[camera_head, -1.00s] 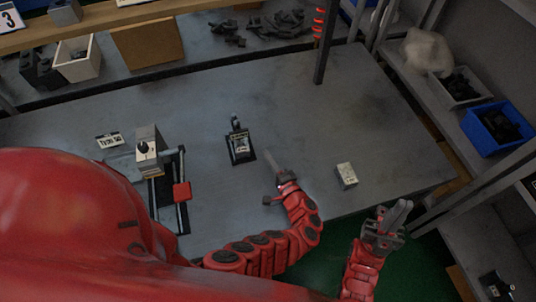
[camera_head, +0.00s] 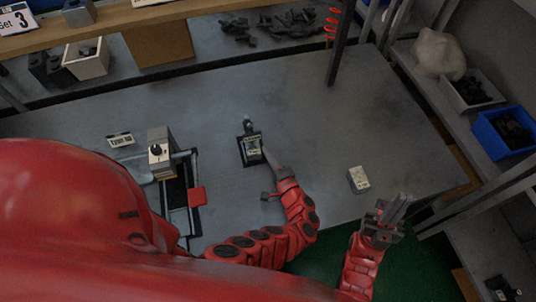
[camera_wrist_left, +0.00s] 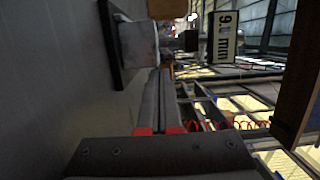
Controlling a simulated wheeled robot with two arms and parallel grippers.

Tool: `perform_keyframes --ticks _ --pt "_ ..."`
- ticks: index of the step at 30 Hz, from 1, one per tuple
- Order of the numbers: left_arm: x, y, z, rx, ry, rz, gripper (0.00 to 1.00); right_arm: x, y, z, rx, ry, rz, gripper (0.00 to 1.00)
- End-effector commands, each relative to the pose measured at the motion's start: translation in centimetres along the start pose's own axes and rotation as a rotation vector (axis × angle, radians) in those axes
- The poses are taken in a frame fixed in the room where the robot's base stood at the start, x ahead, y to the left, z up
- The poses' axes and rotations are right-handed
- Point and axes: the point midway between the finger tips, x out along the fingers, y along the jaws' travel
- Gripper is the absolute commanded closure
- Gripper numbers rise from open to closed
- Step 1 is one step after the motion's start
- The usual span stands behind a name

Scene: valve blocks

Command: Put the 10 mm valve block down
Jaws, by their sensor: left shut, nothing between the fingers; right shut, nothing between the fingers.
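A small grey valve block on a black base (camera_head: 251,149) with a knob at its far end sits mid-table. The wrist view shows a grey block with a dark knob (camera_wrist_left: 138,43) on a black plate, just ahead of the fingers. A second block with a black knob (camera_head: 160,157) sits in the fixture at the left. I cannot tell which is the 10 mm one. My left gripper (camera_head: 267,154) is shut and empty, its tips close to the right side of the middle block; contact is unclear. My right gripper (camera_head: 398,206) is shut and empty beyond the table's front edge.
A fixture with a red handle (camera_head: 196,196) and a label plate (camera_head: 120,140) are at the left. A small pale block (camera_head: 358,180) lies at the right. A sign (camera_wrist_left: 223,37) ending in "mm" shows in the wrist view. A blue bin (camera_head: 505,132) stands on the right shelf.

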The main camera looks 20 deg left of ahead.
Motion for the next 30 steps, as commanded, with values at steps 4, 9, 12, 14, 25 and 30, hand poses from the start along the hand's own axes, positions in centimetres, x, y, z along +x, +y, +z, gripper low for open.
perform_keyframes --ticks 4,9,12,14,25,30 --pt "0.5 0.3 0.2 -0.005 0.001 -0.002 1.00 -0.8 0.0 0.1 0.000 0.000 0.000 1.00" --pt "0.8 0.2 0.9 -0.002 -0.001 -0.001 1.00 -1.4 -0.1 0.2 0.000 0.000 0.000 1.00" --pt "0.8 0.2 1.3 -0.001 -0.005 0.002 1.00 -1.6 -0.1 0.3 0.000 0.000 0.000 1.00" --pt "0.9 0.2 1.5 0.002 -0.007 0.004 1.00 -1.7 -0.1 0.3 0.000 0.000 0.000 1.00" --pt "0.9 0.3 1.8 0.006 -0.013 0.008 1.00 -1.7 -0.1 0.3 0.000 0.000 0.000 1.00" --pt "0.9 0.4 1.7 0.005 -0.015 0.008 1.00 -2.0 -0.1 0.3 0.000 0.000 0.000 1.00"
